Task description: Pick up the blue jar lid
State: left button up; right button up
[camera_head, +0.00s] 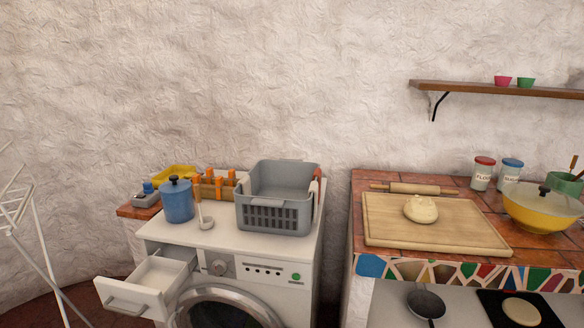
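A white jar (509,175) labelled SUGAR stands at the back of the tiled counter. Its blue lid (512,162) sits on top of it. Just left of it is a similar white jar (482,177) with a red lid (485,160). A larger blue canister (178,203) with a blue top and a dark knob stands on the washing machine at the left. Neither of my grippers is in view.
A yellow bowl (541,217) stands in front of the blue-lidded jar, near a green pot (563,183). A board (381,224) with dough (420,209) and a rolling pin (412,188) lies to the left. A wall shelf (450,86) hangs above. The washing machine's drawer (147,286) is open.

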aim_at(174, 185)
jog(key=u, duration=1.3)
